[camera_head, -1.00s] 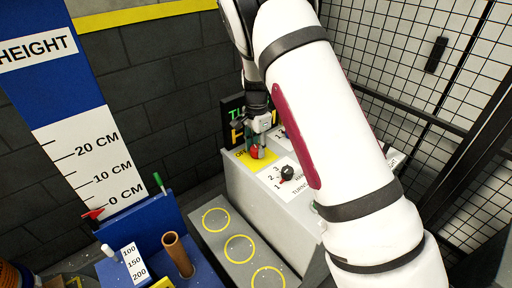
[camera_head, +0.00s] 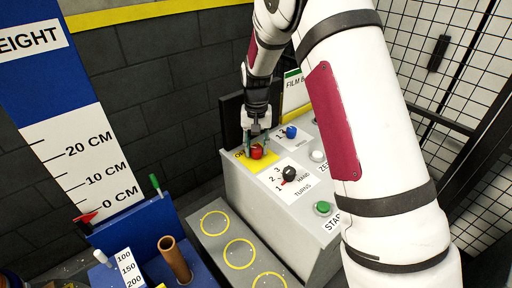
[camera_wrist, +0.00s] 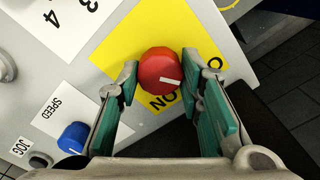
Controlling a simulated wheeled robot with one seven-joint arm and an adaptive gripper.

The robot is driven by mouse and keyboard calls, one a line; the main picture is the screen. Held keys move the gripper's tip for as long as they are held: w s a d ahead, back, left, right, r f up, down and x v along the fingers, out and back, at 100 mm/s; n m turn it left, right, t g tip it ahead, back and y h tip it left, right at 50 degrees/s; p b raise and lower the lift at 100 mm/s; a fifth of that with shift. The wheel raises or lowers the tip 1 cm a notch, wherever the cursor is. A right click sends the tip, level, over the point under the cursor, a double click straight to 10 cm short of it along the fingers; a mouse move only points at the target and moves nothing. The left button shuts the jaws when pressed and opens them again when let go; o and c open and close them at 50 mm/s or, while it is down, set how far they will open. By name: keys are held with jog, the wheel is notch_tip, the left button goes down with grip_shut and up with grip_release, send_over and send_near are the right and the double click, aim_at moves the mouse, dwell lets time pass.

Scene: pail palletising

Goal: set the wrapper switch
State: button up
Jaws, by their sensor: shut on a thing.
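The wrapper switch is a red round knob (camera_head: 257,152) on a yellow plate (camera_head: 267,163) at the near left corner of the grey control box. In the wrist view the knob (camera_wrist: 160,70) has a white mark pointing right, between the "ON" lettering and a partly hidden "O" label. My gripper (camera_head: 256,147) reaches down over it. Its green-padded fingers (camera_wrist: 163,88) stand on both sides of the knob and are shut on it. The head view shows the knob partly covered by the fingers.
The box also carries a black turns selector (camera_head: 289,174), a blue speed knob (camera_head: 291,132), a white button (camera_head: 318,156) and a green button (camera_head: 323,208). A dark display (camera_head: 232,118) stands behind my gripper. A blue stand (camera_head: 150,228) holds a brown tube (camera_head: 174,258).

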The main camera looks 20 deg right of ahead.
aim_at(256, 148)
jog(key=shift+n, duration=1.1)
jog(key=o, duration=1.2)
jog(key=shift+c, duration=0.2)
jog(key=shift+r, duration=0.1)
notch_tip(256, 148, up, 12)
